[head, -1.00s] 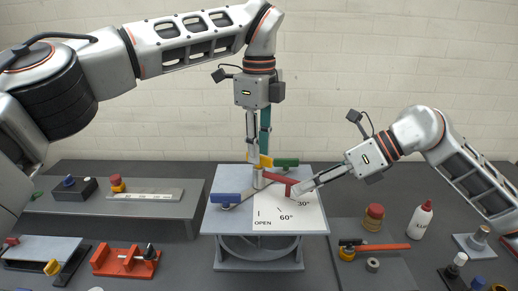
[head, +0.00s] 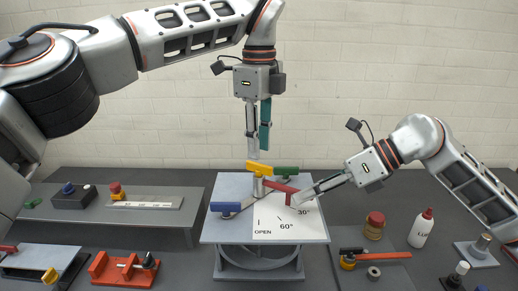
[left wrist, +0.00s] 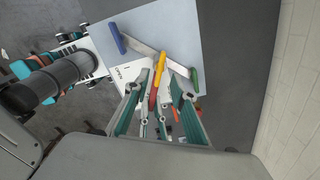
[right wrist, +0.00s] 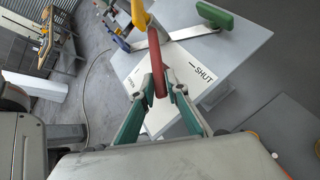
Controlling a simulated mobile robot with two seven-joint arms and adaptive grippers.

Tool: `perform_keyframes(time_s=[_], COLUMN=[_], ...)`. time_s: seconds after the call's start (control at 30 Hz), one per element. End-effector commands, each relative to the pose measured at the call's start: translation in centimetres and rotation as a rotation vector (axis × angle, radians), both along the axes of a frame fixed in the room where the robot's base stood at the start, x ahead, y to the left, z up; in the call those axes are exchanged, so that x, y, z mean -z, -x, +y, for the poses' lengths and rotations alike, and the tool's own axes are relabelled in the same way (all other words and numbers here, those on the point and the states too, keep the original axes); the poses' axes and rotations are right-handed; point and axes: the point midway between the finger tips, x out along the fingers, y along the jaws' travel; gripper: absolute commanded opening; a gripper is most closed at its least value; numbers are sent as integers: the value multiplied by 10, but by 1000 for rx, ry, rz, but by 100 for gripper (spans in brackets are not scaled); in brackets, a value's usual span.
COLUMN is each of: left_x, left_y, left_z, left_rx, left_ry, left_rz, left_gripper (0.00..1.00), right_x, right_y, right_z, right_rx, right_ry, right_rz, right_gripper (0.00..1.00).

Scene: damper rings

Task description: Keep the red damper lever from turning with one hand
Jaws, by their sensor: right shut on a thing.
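The red damper lever (head: 280,187) reaches right from the central post over the grey plate (head: 228,182). My right gripper (head: 296,200) is shut on its outer end; the right wrist view shows the red lever (right wrist: 158,76) between the fingertips. A yellow handle (head: 259,167) sits on top of the post, above the red lever. My left gripper (head: 258,153) hangs just above the yellow handle, fingers apart and empty. In the left wrist view the yellow handle (left wrist: 162,68) lies beyond the gap between the fingers.
A red jar (head: 374,224), a white bottle (head: 421,228) and a red-handled tool (head: 385,255) are at right. A red vise (head: 113,268) is front left.

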Motion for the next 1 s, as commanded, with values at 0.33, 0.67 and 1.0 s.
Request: perform_keyframes(time_s=[0.33,0.67,1.0], left_x=[-32,-41,-41], left_y=[0,0,0], left_z=[0,0,0], left_rx=[-1,0,0], left_ry=[0,1,1], left_rz=[-1,0,0], left_gripper=[25,25,25], right_x=[-1,-1,-1], right_y=[0,0,0], right_z=[0,0,0], right_rx=[0,0,0], right_ry=[-1,-1,-1], right_rz=[-2,-2,-1], right_gripper=[0,0,45])
